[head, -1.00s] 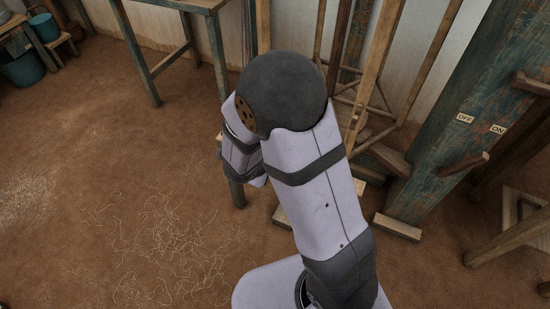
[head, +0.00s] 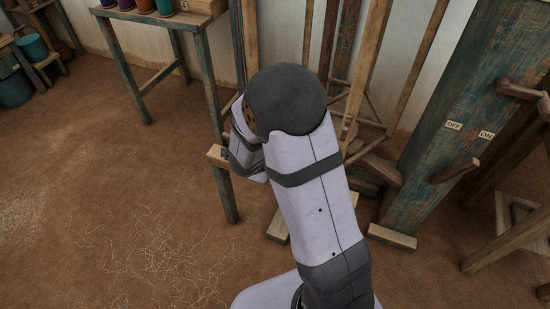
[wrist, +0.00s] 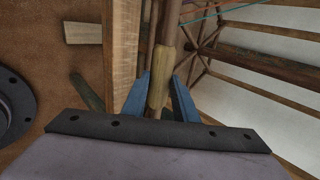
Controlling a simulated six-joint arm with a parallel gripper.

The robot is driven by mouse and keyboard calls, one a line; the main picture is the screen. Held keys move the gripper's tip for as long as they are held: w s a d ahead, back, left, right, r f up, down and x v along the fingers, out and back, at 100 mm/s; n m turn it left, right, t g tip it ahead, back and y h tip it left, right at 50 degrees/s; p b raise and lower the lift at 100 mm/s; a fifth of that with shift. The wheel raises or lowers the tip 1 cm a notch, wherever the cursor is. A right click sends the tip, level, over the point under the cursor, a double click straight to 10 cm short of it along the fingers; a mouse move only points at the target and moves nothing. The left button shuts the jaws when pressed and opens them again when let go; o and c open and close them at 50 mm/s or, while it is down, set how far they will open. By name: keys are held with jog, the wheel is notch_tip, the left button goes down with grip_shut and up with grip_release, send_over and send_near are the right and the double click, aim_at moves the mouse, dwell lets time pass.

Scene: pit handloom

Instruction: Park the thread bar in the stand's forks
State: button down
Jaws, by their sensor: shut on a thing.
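In the wrist view, my gripper (wrist: 160,98) has its two blue fingers on either side of a pale wooden grip on a brown bar (wrist: 161,70), which I take to be the thread bar. The fingers are shut on it, and the bar runs away from me towards the top. In the head view my arm hides the gripper and the bar. Upright wooden poles of a frame (head: 375,60) stand behind my arm there, and it may be the stand. I cannot make out its forks clearly.
A blue-green post (head: 440,120) with OFF and ON labels and wooden pegs stands at right. A worn table (head: 205,50) with coloured pots stands at upper left. A wooden beam (wrist: 123,45) lies close left of the fingers. The earthen floor at left is open, with loose threads.

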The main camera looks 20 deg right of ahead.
jog(key=shift+w+d+f+b, duration=0.1)
jog(key=shift+f+b, duration=2.05)
jog(key=shift+f, duration=0.25)
jog(key=c, duration=1.3)
grip_release()
jog(key=shift+f, duration=0.1)
jog(key=shift+c, duration=0.2)
jog(key=p+v, duration=0.2)
jog(key=v, duration=0.5)
